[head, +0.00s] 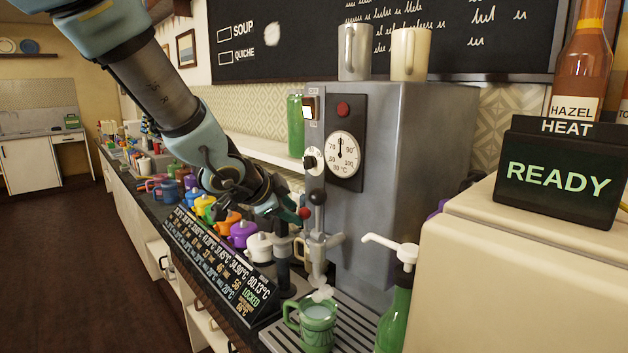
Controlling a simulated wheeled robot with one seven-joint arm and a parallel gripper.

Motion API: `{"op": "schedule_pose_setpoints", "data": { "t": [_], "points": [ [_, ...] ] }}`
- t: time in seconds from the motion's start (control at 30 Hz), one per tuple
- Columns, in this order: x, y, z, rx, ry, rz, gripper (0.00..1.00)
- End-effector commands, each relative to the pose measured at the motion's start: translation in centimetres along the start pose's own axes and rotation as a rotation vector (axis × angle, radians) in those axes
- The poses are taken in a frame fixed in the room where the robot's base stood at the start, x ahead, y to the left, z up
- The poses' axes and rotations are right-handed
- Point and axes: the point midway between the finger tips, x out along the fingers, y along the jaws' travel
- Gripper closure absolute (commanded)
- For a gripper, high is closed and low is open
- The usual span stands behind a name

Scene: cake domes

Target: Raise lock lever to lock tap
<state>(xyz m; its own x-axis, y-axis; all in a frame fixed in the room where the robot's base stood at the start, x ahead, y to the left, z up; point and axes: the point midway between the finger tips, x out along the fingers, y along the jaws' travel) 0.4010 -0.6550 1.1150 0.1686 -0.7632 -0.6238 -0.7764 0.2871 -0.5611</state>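A grey hot-water machine (398,170) stands on the counter, with a metal tap (319,243) on its front. A lever with a black ball knob (317,198) stands upright above the tap. A small red knob (304,213) shows just left of it; I cannot tell which of these is the lock lever. My gripper (284,208) is left of the tap, close to the red knob. Its fingers are small and partly hidden, so contact and opening are unclear. A green mug (315,325) stands below the tap, with white vapour or foam above it.
A black display strip (215,262) along the counter front shows temperatures and a green "LOCKED". The dial (343,152) is on the machine. A green pump bottle (395,310) stands right of the mug. Coloured teapots (243,232) line the counter to the left. A "READY" sign (558,177) is at right.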

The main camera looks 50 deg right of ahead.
Motion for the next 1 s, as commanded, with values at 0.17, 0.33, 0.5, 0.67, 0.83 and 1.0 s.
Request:
{"op": "schedule_pose_setpoints", "data": {
  "t": [0.17,0.33,0.5,0.67,0.83,1.0],
  "points": [
    [0.0,0.5,-0.7,0.007,0.014,0.008,0.4],
    [-1.6,0.2,-0.9,0.007,0.014,0.007,0.4],
    [-3.7,0.1,-0.8,0.006,0.012,0.004,0.4],
    [-5.3,0.0,-0.6,0.003,0.008,0.002,0.4],
    [-6.0,0.0,-0.4,0.002,0.007,0.001,0.4],
    [-6.0,0.1,-0.3,0.002,0.006,0.001,0.4]
  ]
}}
